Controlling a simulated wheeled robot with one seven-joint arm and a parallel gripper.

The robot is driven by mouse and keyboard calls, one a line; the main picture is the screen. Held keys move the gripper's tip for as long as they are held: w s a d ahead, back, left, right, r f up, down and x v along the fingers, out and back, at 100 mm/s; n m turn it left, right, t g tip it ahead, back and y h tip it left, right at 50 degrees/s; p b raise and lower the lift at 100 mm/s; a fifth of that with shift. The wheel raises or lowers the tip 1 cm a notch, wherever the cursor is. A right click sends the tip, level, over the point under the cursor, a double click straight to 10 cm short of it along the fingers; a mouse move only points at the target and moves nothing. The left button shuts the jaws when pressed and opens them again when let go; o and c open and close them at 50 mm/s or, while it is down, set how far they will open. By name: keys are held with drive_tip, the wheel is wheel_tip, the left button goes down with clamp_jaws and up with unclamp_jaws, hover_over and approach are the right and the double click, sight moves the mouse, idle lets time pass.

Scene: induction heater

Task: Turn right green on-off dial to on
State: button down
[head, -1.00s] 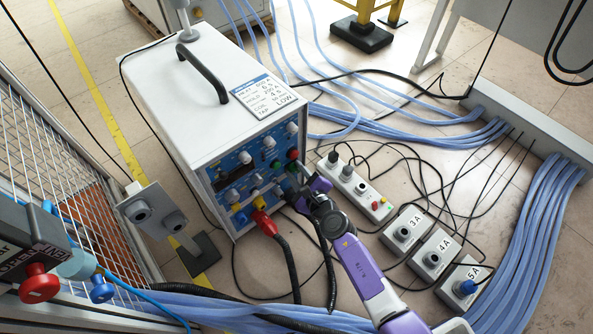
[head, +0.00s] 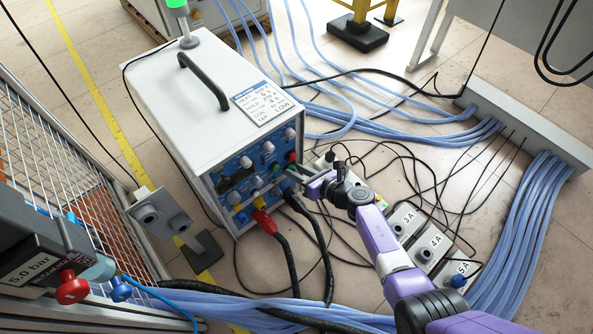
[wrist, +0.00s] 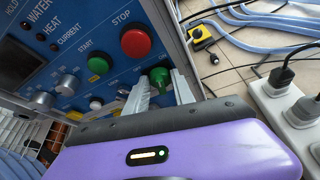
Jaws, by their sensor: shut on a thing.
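The right green on-off dial (wrist: 160,78) is on the blue front panel, below and right of the red STOP button (wrist: 136,44) in the wrist view. My gripper (wrist: 164,88) is shut on the dial, with one pale finger on each side. In the head view my gripper (head: 297,174) reaches the right edge of the heater's front panel from the right and largely hides the dial. The heater (head: 205,90) is a white box with a black handle. The light on its top (head: 178,3) shows green.
Black cables (head: 285,250) hang from the panel below my gripper. A power strip (wrist: 286,100) and grey boxes (head: 402,222) stand on the floor at the right, among loose wires.

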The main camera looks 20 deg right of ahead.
drive_tip(key=shift+d+f+m+y+b, duration=0.1)
drive_tip(key=shift+m+y+b, duration=0.5)
drive_tip(key=shift+m, duration=0.4)
drive_tip(key=shift+d+f+m+y+b, duration=0.1)
drive_tip(key=shift+m+y+b, duration=0.3)
drive_tip(key=shift+m+y, duration=0.45)
drive_tip(key=shift+m, duration=0.35)
drive_tip(key=c, duration=1.1)
unclamp_jaws()
drive_tip(key=shift+o, duration=0.2)
